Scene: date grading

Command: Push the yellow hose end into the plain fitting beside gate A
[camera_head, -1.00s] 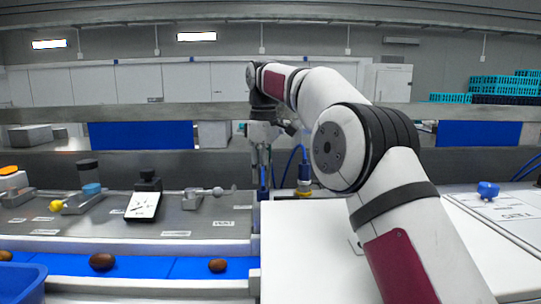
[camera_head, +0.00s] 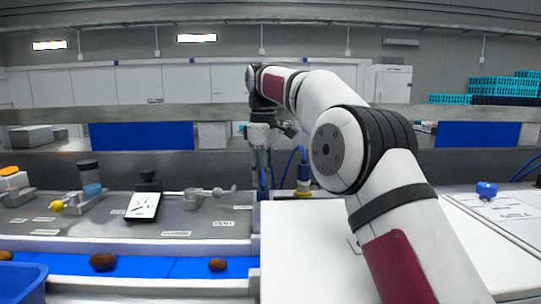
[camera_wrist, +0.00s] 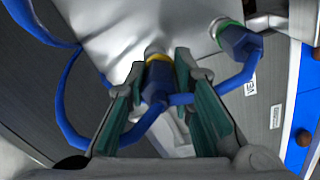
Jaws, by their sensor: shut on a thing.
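The yellow hose end (camera_wrist: 156,76), a blue connector with a yellow ring, sits between the two green-padded fingers of my gripper (camera_wrist: 168,92) in the wrist view. The fingers are shut on it, and its ringed end points at a pale metal surface (camera_wrist: 125,28). I cannot tell whether it touches that surface. In the head view my gripper (camera_head: 264,178) points down beyond the white worktop, its tips small and partly hidden. I cannot make out the plain fitting or a gate A label.
A green-ringed blue connector (camera_wrist: 236,38) with its own hose is close to the right in the wrist view. A blue hose (camera_wrist: 62,95) loops at left. A blue cylinder with a yellow base (camera_head: 304,178) stands right of my gripper. The white worktop (camera_head: 305,245) is clear.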

